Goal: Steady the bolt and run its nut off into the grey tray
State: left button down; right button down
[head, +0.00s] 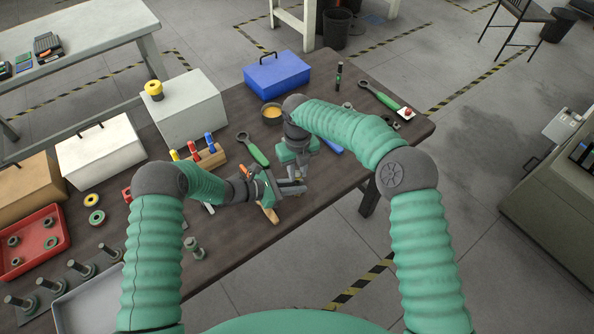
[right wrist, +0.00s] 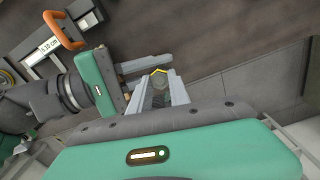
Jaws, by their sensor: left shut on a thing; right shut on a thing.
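My left gripper (head: 277,188) and right gripper (head: 293,182) meet above the bench's front edge in the head view. In the right wrist view the bolt (right wrist: 158,97) shows as a grey ribbed piece between my right gripper's fingers (right wrist: 164,88). A hexagonal face with a yellow rim (right wrist: 158,73) shows by the fingertips. My left gripper's fingers (right wrist: 143,80) reach in from the left and close on the same part. Both grippers are shut; the fingers hide much of the bolt and nut. The grey tray (head: 75,308) lies at the lower left, partly behind my left arm.
A red tray (head: 30,243) with rings and several upright bolts (head: 80,268) stand near the grey tray. A green-handled wrench (head: 252,148), a screwdriver rack (head: 207,158) and a blue toolbox (head: 277,75) lie behind my grippers. Open floor lies beyond the bench edge.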

jog(key=shift+w+d+r+n, duration=0.1)
jog(key=shift+w+d+n, duration=0.1)
jog(key=shift+n, duration=0.4)
jog(key=c, duration=1.2)
grip_release()
jog(key=shift+s+a, duration=0.1)
